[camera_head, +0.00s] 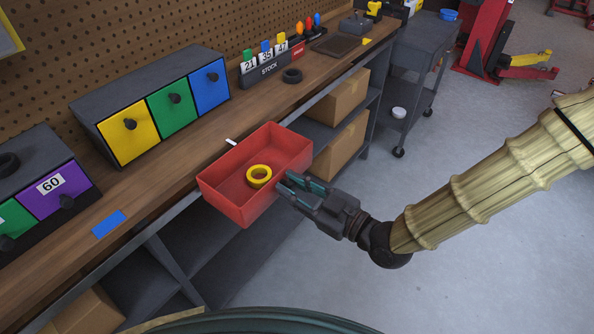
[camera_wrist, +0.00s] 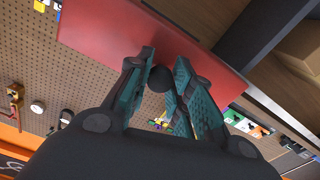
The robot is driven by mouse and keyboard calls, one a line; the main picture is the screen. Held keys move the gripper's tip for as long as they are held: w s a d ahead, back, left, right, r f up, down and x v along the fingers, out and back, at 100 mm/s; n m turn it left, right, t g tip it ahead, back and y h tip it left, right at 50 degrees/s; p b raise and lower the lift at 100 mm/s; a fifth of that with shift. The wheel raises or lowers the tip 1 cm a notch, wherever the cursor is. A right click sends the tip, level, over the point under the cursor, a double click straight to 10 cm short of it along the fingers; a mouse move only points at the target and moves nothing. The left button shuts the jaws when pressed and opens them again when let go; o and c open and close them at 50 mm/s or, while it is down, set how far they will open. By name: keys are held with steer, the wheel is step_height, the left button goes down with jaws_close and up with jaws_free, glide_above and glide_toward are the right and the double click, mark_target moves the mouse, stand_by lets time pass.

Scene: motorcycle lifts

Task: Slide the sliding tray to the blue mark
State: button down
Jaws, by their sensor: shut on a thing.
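The red sliding tray (camera_head: 218,197) sits at the front edge of the wooden bench in the head view, with a yellow ring (camera_head: 259,176) inside it. A small white tab (camera_head: 231,142) shows at its back edge. The blue mark (camera_head: 108,224) is a flat strip on the bench top, well to the left of the tray. My gripper (camera_head: 291,186) is at the tray's front wall. In the wrist view, the tray's red wall (camera_wrist: 110,30) is close ahead, and my fingers are shut on its dark round knob (camera_wrist: 158,78).
Yellow, green and blue drawers (camera_head: 172,99) stand behind the bench's left part. A purple drawer (camera_head: 60,190) is farther left. A stock rack (camera_head: 268,68) and a dark ring (camera_head: 292,76) are to the right. The bench front between tray and blue mark looks clear.

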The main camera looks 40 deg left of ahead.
steer(key=c, duration=1.2)
jaws_free()
steer(key=shift+w, duration=0.1)
steer(key=d, duration=1.2)
